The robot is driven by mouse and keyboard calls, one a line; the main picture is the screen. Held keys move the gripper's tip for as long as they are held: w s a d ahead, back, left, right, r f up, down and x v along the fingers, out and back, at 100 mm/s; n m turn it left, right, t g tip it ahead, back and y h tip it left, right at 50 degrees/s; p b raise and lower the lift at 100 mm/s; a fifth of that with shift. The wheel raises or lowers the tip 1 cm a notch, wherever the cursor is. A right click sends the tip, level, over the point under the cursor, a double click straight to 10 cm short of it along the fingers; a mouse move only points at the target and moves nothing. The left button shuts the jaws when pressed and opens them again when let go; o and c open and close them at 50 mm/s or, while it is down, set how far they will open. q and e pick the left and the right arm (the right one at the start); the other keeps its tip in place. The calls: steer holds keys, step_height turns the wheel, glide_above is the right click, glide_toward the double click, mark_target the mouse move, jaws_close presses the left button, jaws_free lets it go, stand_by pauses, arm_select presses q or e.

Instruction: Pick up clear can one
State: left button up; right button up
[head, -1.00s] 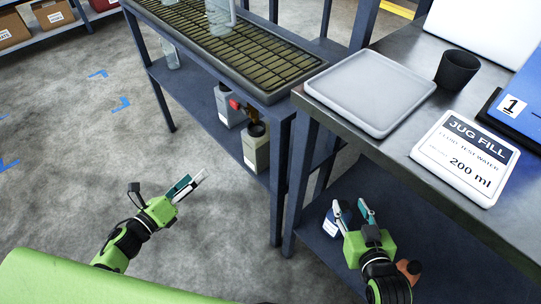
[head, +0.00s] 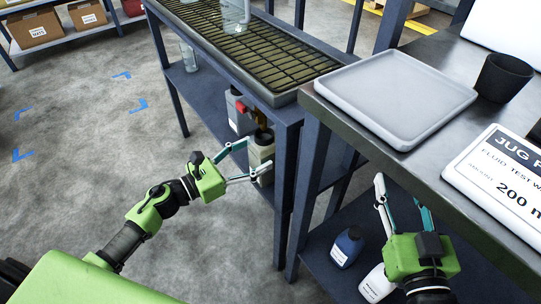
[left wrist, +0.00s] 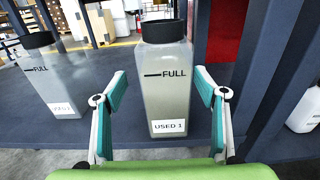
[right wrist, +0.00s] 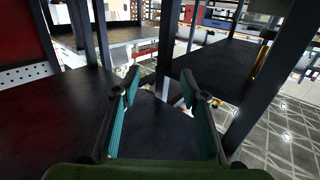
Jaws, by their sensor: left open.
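In the left wrist view a squarish clear can of cloudy fluid with a black cap, marked FULL and labelled USED 1 (left wrist: 167,92), stands upright on the dark lower shelf. It also shows in the head view (head: 261,150). My left gripper (head: 247,160) is open at this can; in its wrist view (left wrist: 161,95) the fingers flank the can, with no clear contact. A second similar can marked FULL (left wrist: 52,85) stands left of it, its label hard to read. My right gripper (head: 401,190) is open and empty beside the right bench; it also shows in its wrist view (right wrist: 160,85).
The can stands under a grated tray (head: 318,82) near a shelf post (head: 283,195). A blue bottle (head: 347,246) stands below.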

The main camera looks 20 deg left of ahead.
mark_target(271, 148)
arm_select(q)
steer(key=x, duration=0.4)
steer(key=shift+s+d, duration=0.1)
steer(key=shift+d, duration=0.35)
steer(key=shift+w+d+f, duration=0.1)
steer(key=shift+w+d, duration=0.2)
steer(key=shift+w, duration=0.1)
steer(key=c, duration=1.6)
steer(key=shift+r, duration=0.2)
steer(key=shift+c, duration=0.4)
arm_select(e)
steer(key=shift+w+a+r+t+y, duration=0.15)
steer(key=shift+r+t+y, duration=0.15)
steer(key=shift+r, duration=0.55)
